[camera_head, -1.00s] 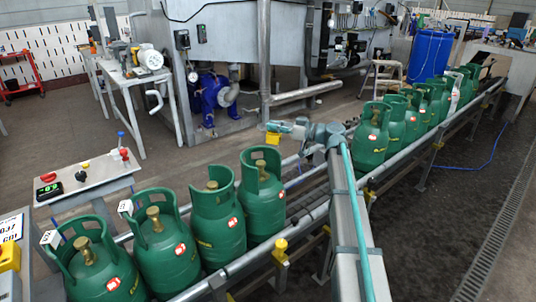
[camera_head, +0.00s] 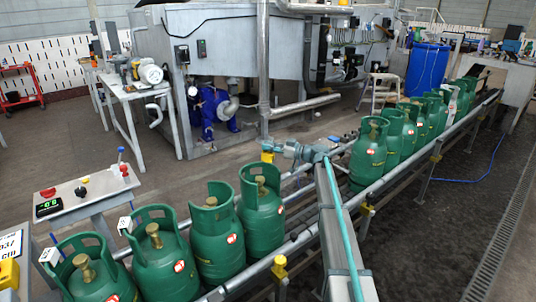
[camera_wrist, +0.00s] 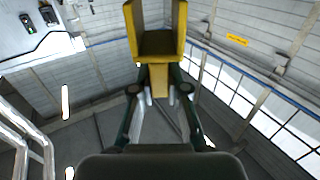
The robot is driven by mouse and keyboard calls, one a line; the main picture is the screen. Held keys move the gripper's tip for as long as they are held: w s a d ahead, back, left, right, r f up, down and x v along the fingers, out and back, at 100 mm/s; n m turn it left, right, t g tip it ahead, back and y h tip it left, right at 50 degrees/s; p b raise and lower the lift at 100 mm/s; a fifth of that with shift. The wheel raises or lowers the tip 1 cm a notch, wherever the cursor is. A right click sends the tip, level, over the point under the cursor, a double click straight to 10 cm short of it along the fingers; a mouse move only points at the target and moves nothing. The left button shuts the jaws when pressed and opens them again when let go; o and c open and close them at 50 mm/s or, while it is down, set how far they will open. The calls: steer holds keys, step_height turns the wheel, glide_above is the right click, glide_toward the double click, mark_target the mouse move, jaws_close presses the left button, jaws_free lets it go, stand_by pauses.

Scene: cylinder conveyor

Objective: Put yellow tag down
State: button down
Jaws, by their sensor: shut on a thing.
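A yellow tag (camera_wrist: 160,44), shaped like a U-shaped clip with a narrow stem, sits between the fingers in the wrist view. My gripper (camera_wrist: 158,88) is shut on its stem. In the head view the yellow tag (camera_head: 267,156) shows small at the left end of my gripper (camera_head: 277,149). It appears just above the nearer row of green gas cylinders (camera_head: 262,215) in the picture; I cannot tell its height or whether it touches anything.
The conveyor (camera_head: 330,215) runs diagonally, with more green cylinders (camera_head: 368,155) beyond my arm. A control panel (camera_head: 82,195) and a partly cut-off white sign (camera_head: 12,245) with a yellow part (camera_head: 8,273) are at left. The conveyor has a gap between cylinder groups.

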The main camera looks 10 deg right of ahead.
mark_target(268, 154)
steer(key=shift+w+f, duration=0.85)
steer(key=shift+f, duration=0.15)
steer(key=shift+f+b, duration=0.45)
steer(key=shift+f, duration=1)
steer(key=shift+f+b, duration=0.2)
steer(key=shift+b, duration=0.1)
steer(key=c, duration=1.2)
jaws_free()
steer(key=shift+r+p, duration=0.25)
steer(key=shift+p, duration=1)
steer(key=v, duration=0.3)
steer(key=b+v, duration=0.1)
steer(key=v, duration=0.2)
steer(key=b+v, duration=0.1)
steer(key=v, duration=0.2)
steer(key=shift+s+f, duration=0.15)
steer(key=shift+f, duration=0.2)
steer(key=shift+o, duration=0.6)
steer(key=shift+v, duration=0.8)
